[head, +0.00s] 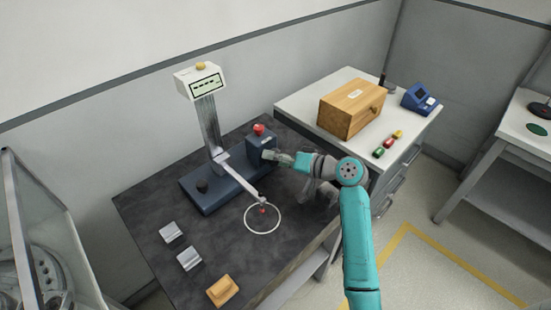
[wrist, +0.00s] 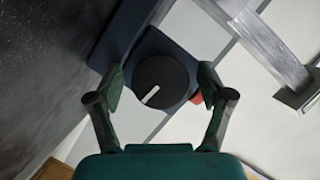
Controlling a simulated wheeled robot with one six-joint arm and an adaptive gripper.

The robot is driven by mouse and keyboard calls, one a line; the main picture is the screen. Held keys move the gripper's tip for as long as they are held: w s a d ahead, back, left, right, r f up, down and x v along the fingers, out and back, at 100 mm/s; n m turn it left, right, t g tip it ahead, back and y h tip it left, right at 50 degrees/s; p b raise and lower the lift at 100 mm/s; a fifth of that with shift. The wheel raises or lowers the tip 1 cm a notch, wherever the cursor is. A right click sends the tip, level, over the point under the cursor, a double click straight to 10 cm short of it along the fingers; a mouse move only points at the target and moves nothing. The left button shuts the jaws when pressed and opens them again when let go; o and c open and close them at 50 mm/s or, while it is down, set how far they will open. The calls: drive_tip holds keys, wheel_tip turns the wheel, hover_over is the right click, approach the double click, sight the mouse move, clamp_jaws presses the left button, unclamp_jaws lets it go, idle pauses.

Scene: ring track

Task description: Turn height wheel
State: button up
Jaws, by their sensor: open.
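The height wheel (wrist: 160,82) is a black round knob with a white pointer line, on the side of a blue housing (head: 262,145). In the wrist view the white line points toward the lower left. My gripper (wrist: 161,88) is open, with one finger on each side of the wheel and visible gaps between fingers and wheel. In the head view my gripper (head: 277,156) reaches the housing from the right and largely hides the wheel. A red button (head: 258,129) sits on top of the housing. It also shows behind the right finger in the wrist view (wrist: 197,98).
The blue base (head: 212,198) carries a black knob (head: 202,186), a metal column and a white display (head: 205,85). A wooden box (head: 345,117) stands on the white cabinet to the right.

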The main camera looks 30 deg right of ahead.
drive_tip(key=v, duration=1.2)
drive_tip(key=a+r+n+h, duration=0.1)
drive_tip(key=a+n+h, duration=0.35)
drive_tip(key=n, duration=0.35)
drive_tip(key=shift+t+h, duration=0.3)
drive_tip(key=shift+h, duration=0.15)
drive_tip(key=x, duration=1)
drive_tip(key=shift+w+d, duration=0.1)
drive_tip(key=shift+w, duration=0.1)
drive_tip(key=c, duration=1.2)
